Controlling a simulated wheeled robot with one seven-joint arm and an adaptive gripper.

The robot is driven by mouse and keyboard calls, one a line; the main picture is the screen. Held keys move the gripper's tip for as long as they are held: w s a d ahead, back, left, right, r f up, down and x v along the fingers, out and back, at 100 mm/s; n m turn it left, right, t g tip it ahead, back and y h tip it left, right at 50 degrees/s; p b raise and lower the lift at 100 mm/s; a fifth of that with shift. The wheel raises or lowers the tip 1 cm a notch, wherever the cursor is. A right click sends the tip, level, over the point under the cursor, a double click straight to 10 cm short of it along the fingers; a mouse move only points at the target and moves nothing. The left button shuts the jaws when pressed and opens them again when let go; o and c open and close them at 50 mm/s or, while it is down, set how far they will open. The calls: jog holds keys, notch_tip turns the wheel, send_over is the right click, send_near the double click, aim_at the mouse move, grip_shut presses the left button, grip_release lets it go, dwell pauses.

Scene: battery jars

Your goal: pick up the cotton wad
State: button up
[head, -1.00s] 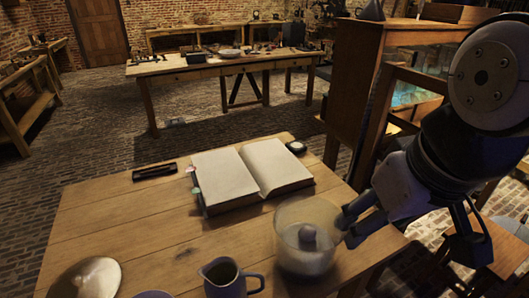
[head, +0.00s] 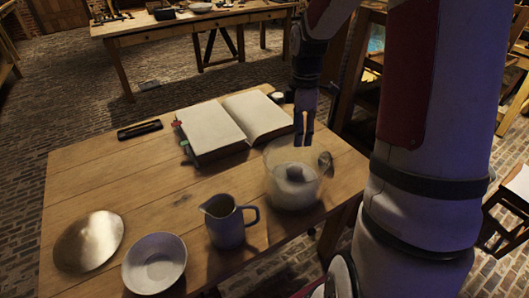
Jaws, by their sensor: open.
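A clear glass jar (head: 271,178) stands near the right edge of the wooden table. Inside it a small grey rounded lump (head: 295,174) sits over a pale mass (head: 293,194). I cannot tell for sure which of these is the cotton wad; no other wad shows. My gripper (head: 304,138) points down with its fingers apart and empty. In the picture its tips are just above the jar's far rim, and I cannot tell their exact height. A small round metallic disc (head: 326,163) shows at the jar's right rim.
A grey jug (head: 227,225), a pale bowl (head: 154,264) and a round metal disc (head: 88,241) stand along the near side. An open book (head: 232,125), a dark narrow case (head: 139,130) and a small round item (head: 277,97) lie behind. The table's middle left is clear.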

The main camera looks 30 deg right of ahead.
jog(key=f, duration=0.2)
jog(key=n, duration=0.1)
send_over(295, 166)
notch_tip(295, 166, down, 8)
jog(key=shift+w+a+r, duration=0.1)
jog(key=shift+r, duration=0.1)
jog(key=shift+s+f+b, duration=0.2)
jog(key=shift+f+b, duration=0.15)
jog(key=shift+f, duration=2.6)
jog(key=c, duration=0.9)
jog(key=shift+c, duration=0.2)
notch_tip(295, 166, up, 10)
jog(key=shift+r+p, duration=0.1)
jog(key=shift+p, duration=0.2)
